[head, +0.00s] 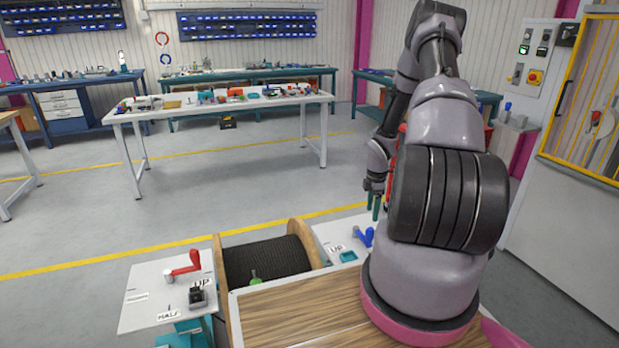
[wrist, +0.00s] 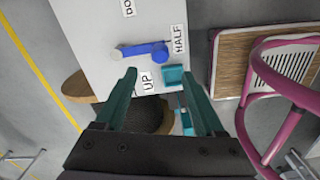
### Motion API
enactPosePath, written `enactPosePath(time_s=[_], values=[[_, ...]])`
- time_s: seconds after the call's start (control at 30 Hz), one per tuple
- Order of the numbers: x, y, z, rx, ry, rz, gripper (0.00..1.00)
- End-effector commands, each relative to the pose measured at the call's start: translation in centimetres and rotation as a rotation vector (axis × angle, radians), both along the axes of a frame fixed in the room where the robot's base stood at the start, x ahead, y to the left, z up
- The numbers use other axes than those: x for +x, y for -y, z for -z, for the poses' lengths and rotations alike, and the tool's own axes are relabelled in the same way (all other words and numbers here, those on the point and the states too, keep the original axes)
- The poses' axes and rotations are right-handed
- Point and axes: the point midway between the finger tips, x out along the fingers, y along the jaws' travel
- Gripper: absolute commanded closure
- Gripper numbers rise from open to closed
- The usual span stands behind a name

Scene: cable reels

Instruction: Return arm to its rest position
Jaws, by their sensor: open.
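My gripper (head: 375,207) hangs from my raised arm, fingers pointing down, above the right-hand white panel (head: 330,232). In the wrist view its two green fingers (wrist: 159,75) are spread apart with nothing between the tips. The blue lever also shows in the head view (head: 364,237), just below the gripper. The fingers look clear of it, though the exact gap is hard to judge.
A cable reel (head: 262,262) with black cable stands between two panels. The left panel (head: 140,287) carries a red lever (head: 183,267). A wooden top (head: 300,315) lies near my base. A white table (head: 220,105) stands farther back, with clear floor (head: 240,190) before it.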

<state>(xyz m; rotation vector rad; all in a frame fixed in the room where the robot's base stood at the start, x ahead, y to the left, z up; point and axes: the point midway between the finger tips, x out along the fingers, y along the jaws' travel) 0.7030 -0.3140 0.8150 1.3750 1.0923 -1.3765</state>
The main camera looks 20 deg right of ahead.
Motion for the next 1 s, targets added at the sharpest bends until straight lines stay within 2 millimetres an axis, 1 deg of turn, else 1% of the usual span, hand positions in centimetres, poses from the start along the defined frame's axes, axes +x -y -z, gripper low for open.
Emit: enactPosePath(time_s=[0.07, 0.17, 0.27, 0.37, 0.4, 0.47, 0.5, 0.63, 0.67, 0.7, 0.77, 0.8, 0.87, 0.9, 0.97, 1.0], values=[[0.0, 0.0, -0.1, -0.001, 0.001, 0.001, 0.29], [0.4, -0.1, -1.5, -0.013, 0.008, 0.023, 0.29], [1.1, -0.3, -5.0, -0.041, 0.025, 0.090, 0.29], [1.8, -1.1, -10.4, -0.075, 0.059, 0.199, 0.29], [1.9, -1.6, -12.8, -0.087, 0.075, 0.251, 0.29], [1.9, -2.4, -16.2, -0.100, 0.102, 0.330, 0.29], [1.8, -3.1, -18.4, -0.105, 0.119, 0.384, 0.29], [0.8, -5.5, -25.2, -0.106, 0.185, 0.557, 0.29], [0.5, -6.1, -26.7, -0.102, 0.201, 0.599, 0.29], [0.0, -7.0, -28.6, -0.094, 0.222, 0.651, 0.29], [-1.0, -8.3, -31.4, -0.078, 0.251, 0.732, 0.29], [-1.7, -9.2, -33.2, -0.063, 0.273, 0.785, 0.29], [-2.9, -10.6, -35.6, -0.036, 0.302, 0.864, 0.29], [-3.8, -11.6, -37.2, -0.015, 0.321, 0.916, 0.29], [-5.3, -13.0, -39.4, 0.024, 0.345, 0.993, 0.29], [-6.3, -14.0, -40.8, 0.053, 0.361, 1.046, 0.29]])
